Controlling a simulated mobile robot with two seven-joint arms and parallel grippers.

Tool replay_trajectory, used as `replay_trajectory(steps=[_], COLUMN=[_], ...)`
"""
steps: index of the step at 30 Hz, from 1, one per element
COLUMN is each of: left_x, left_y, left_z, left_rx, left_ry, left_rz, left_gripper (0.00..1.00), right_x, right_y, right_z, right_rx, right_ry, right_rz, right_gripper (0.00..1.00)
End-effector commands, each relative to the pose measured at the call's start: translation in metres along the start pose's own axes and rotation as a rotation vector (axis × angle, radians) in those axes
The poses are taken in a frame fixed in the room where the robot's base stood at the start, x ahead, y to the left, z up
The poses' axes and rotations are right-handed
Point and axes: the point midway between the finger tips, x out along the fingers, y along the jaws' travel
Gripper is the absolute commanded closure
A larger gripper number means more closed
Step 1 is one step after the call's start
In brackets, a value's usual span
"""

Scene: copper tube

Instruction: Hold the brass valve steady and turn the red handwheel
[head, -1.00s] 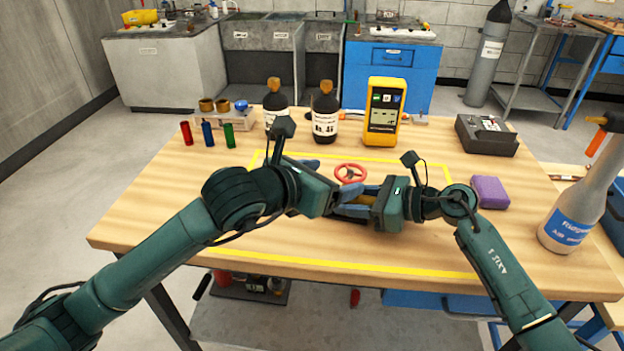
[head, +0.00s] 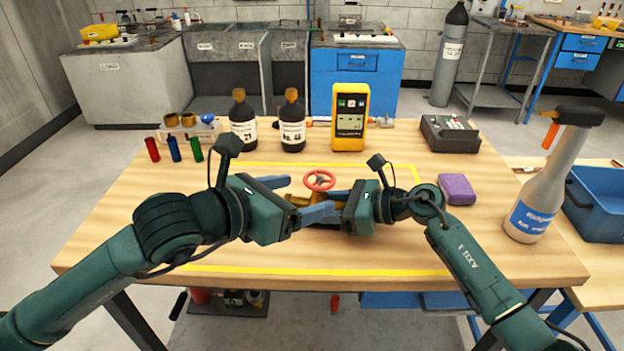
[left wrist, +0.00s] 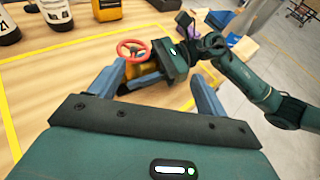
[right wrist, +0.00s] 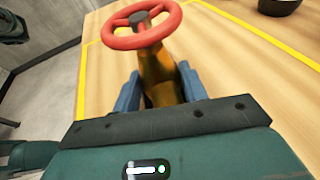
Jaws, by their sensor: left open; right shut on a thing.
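The brass valve (head: 301,199) stands inside the yellow outline near the middle of the table. Its red handwheel (head: 320,180) sits on top, clear of both grippers. My right gripper (right wrist: 160,92) is shut on the brass valve body (right wrist: 160,72) from the right, below the handwheel (right wrist: 141,25). My left gripper (head: 302,197) is open to the left of the valve, its blue fingers pointing at it. In the left wrist view, the handwheel (left wrist: 134,50) shows beyond and between the open fingers (left wrist: 155,80). The valve's lower part is partly hidden by the fingers in the head view.
Two dark bottles (head: 243,120) and a yellow meter (head: 349,118) stand behind the valve. A purple sponge-like block (head: 457,189) and a spray bottle (head: 537,190) are at the right. Red, blue and green cylinders (head: 174,148) stand at the left. The front of the table is clear.

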Motion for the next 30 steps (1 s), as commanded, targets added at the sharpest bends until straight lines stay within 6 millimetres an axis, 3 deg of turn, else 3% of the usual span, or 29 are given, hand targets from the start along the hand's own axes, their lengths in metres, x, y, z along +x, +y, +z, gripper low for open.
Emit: replay_trajectory(steps=[4,8,21,26,30], left_x=[0.015,0.024,0.013,0.018,0.038], left_y=[-0.011,-0.003,0.065,0.068,0.062], left_z=[-0.006,-0.018,-0.042,-0.041,-0.034], left_rx=[0.024,0.047,0.072,0.072,0.07], left_ry=[-0.054,-0.116,-0.315,-0.333,-0.334], left_rz=[-0.14,-0.217,-0.23,-0.228,-0.23], left_gripper=[0.24,0.24,0.24,0.24,0.24], right_x=[0.0,0.0,0.0,0.0,0.0], right_y=[0.0,0.0,0.0,0.0,0.0], right_z=[0.0,0.0,0.0,0.0,0.0], right_rx=[0.0,0.0,0.0,0.0,0.0], right_ry=[0.0,0.0,0.0,0.0,0.0], right_rz=[0.0,0.0,0.0,0.0,0.0], right_gripper=[0.7,0.7,0.7,0.7,0.7])
